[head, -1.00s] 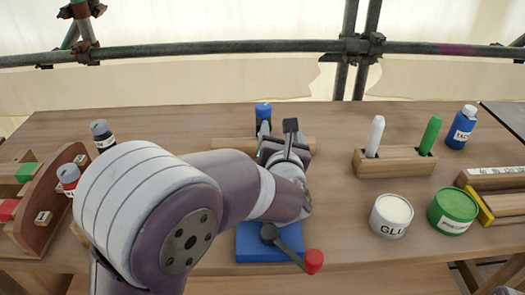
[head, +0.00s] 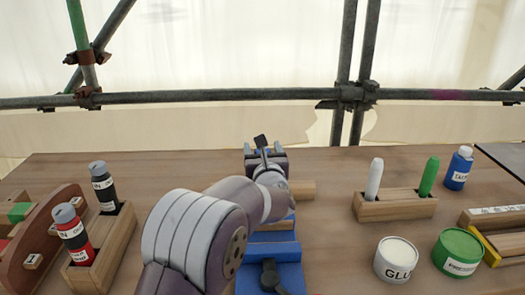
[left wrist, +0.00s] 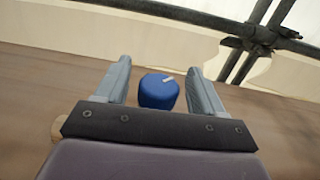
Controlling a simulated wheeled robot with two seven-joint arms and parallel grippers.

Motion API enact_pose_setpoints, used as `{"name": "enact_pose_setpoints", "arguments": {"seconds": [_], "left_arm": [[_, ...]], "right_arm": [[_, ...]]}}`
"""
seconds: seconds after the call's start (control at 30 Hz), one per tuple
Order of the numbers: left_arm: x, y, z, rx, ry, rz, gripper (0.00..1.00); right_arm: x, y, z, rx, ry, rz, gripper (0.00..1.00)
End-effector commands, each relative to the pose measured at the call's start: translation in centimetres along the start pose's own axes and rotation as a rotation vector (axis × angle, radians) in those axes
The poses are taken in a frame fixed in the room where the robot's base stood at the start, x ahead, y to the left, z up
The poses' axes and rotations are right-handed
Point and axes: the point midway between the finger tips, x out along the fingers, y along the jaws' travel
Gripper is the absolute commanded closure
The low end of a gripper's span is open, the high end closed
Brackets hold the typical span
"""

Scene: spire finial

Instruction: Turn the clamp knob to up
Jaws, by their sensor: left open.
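The clamp knob (left wrist: 158,93) is a blue cap with a white mark in the left wrist view. Its mark points up and to the right in that picture. My left gripper (left wrist: 160,74) is open, with one finger on each side of the knob and visible gaps between. In the head view my left gripper (head: 265,155) is over the back of the blue clamp base (head: 275,250) and hides most or all of the knob. My right gripper is not in view.
A wooden block with white and green markers (head: 395,205), a glue tub (head: 396,260) and a green tub (head: 458,252) stand to the right. A bottle rack (head: 112,240) stands to the left. Scaffold pipes (head: 200,97) cross behind the table.

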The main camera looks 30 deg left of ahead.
Motion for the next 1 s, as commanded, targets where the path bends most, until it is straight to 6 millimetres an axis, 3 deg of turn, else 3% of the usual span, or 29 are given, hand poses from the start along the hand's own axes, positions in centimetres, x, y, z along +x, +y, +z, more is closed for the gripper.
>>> {"name": "enact_pose_setpoints", "arguments": {"seconds": [0.1,0.27,0.67,1.0], "left_arm": [[0.0,0.0,0.0,0.000,0.000,0.000,0.31],[0.0,0.0,0.0,0.000,0.000,0.000,0.83],[-0.1,-0.1,-0.2,0.000,0.001,0.058,0.82],[-0.1,-0.2,-0.4,0.001,0.001,0.317,0.82]], "right_arm": [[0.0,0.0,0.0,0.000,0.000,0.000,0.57],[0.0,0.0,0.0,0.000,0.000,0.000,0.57],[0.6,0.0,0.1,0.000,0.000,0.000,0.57],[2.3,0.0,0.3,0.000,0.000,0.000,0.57]]}}
